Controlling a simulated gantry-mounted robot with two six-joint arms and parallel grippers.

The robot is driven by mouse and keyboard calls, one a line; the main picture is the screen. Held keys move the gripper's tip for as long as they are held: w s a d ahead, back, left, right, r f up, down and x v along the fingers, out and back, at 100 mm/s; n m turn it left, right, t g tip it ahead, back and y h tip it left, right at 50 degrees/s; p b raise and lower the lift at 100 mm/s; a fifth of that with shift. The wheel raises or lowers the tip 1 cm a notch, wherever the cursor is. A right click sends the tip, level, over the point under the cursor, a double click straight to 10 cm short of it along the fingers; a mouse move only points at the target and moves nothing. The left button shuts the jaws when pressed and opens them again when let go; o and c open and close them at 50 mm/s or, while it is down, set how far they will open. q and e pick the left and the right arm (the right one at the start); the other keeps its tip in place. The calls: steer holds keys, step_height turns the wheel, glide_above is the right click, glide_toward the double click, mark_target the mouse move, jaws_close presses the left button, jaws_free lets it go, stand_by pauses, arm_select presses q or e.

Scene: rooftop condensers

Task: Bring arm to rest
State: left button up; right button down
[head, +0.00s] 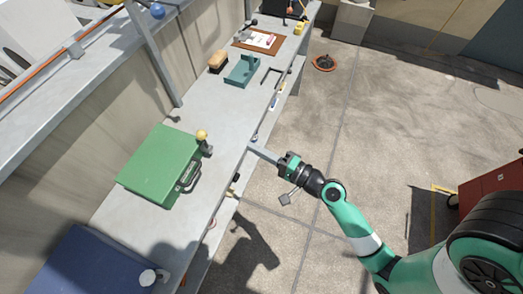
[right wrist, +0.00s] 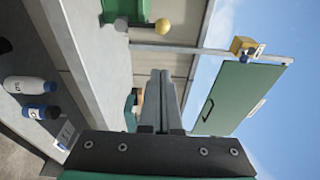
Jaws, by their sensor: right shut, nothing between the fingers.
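My right arm, green with black joints, reaches in from the lower right in the head view. Its gripper (head: 254,148) points left at the front edge of the grey bench (head: 225,150), near the green case. In the right wrist view the two grey fingers (right wrist: 161,74) lie together, shut and empty. I cannot tell whether the fingertips touch the bench edge. My left arm and gripper do not show.
The bench holds a green case (head: 155,160), a yellow ball knob (head: 202,134), a teal holder (head: 243,72), a brown block (head: 217,61) and a clipboard (head: 260,40). A blue case (head: 85,265) is nearest. Open floor (head: 385,120) lies right; a red cabinet (head: 490,195) stands there.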

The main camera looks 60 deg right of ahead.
steer(key=shift+s, duration=0.75)
